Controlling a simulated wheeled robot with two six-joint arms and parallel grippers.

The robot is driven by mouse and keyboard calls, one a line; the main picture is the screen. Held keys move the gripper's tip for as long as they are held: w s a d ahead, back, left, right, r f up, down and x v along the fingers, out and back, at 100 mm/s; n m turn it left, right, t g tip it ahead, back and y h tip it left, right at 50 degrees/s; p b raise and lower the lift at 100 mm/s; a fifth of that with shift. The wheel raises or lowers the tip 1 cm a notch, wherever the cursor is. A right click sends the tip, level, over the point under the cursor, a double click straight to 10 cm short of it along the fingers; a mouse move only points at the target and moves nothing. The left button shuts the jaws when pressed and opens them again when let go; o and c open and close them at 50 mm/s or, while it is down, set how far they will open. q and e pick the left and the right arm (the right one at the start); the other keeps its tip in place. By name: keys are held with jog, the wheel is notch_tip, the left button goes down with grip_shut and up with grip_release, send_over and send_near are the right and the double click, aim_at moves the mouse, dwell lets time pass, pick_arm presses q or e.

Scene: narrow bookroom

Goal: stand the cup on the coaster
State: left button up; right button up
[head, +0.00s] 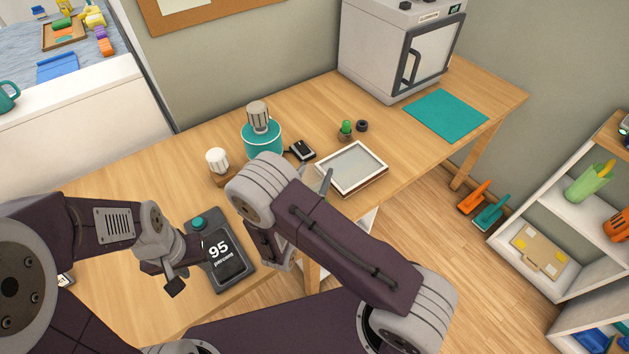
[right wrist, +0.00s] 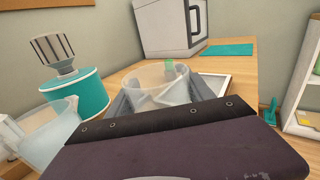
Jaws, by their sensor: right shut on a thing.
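My right gripper (right wrist: 165,92) is shut on a translucent, pale cup (right wrist: 160,73), with a grey finger on either side of it. In the head view my right arm hides the cup, and only a grey finger (head: 328,181) shows past the arm. I cannot make out the coaster for sure in either view.
A teal canister (head: 262,139) with a striped knob, a white ribbed piece on a wooden base (head: 217,160), a small black box (head: 301,150), a framed tray (head: 352,168) and a small cactus (head: 346,129) stand on the table. A teal mat (head: 445,113) lies beside a grey oven (head: 395,50).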

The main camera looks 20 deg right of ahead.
aim_at(315, 179)
jog(key=shift+f, duration=1.4)
jog(key=shift+f+b, duration=0.2)
jog(key=shift+b, duration=0.1)
jog(key=o, duration=1.4)
jog(key=shift+r, duration=0.1)
